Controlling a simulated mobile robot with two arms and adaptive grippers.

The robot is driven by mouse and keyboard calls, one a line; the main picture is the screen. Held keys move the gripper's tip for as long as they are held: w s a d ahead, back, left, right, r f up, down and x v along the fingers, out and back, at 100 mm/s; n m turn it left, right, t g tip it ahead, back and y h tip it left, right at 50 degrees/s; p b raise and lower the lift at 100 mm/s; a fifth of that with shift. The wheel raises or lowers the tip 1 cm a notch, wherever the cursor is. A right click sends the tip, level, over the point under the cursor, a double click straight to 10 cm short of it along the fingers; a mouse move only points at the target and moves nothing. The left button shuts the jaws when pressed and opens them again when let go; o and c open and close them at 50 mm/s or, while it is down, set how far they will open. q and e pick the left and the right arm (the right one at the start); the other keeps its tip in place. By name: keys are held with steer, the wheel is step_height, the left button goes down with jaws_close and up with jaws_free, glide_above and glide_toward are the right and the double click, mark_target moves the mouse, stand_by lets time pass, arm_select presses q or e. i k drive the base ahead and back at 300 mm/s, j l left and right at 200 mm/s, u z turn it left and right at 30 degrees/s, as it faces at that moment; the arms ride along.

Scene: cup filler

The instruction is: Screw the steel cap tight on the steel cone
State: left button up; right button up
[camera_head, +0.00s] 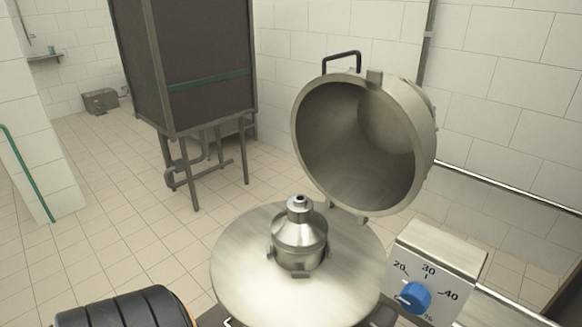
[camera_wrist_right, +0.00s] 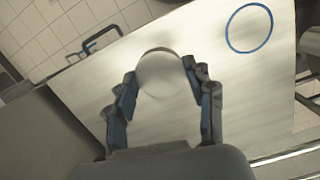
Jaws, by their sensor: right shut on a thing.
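The steel cone (camera_head: 300,240) stands upright on a round steel plate (camera_head: 240,268) in the head view. Its narrow top shows a small dark opening. In the right wrist view, my right gripper (camera_wrist_right: 160,74) is shut on a round, smooth, pale grey thing that looks like the steel cap (camera_wrist_right: 164,76). The fingers grip it from both sides. A pale flat surface lies behind it, and I cannot tell how far below. The right gripper does not show in the head view, so its distance to the cone cannot be told. My left gripper is not in view.
A round steel lid (camera_head: 366,140) stands open behind the plate. A control box (camera_head: 440,250) with a blue knob (camera_head: 415,297) is at the right. A blue ring (camera_wrist_right: 249,28) marks the pale surface in the wrist view. A dark cabinet (camera_head: 185,60) stands farther back.

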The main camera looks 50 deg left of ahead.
mark_target(299, 227)
steer(key=k+j+u, duration=0.1)
steer(key=j+u, duration=0.2)
steer(key=k+j+u, duration=0.1)
steer(key=j+u, duration=0.15)
steer(key=j, duration=0.15)
steer(key=j+u, duration=0.3)
steer(key=k+j, duration=0.05)
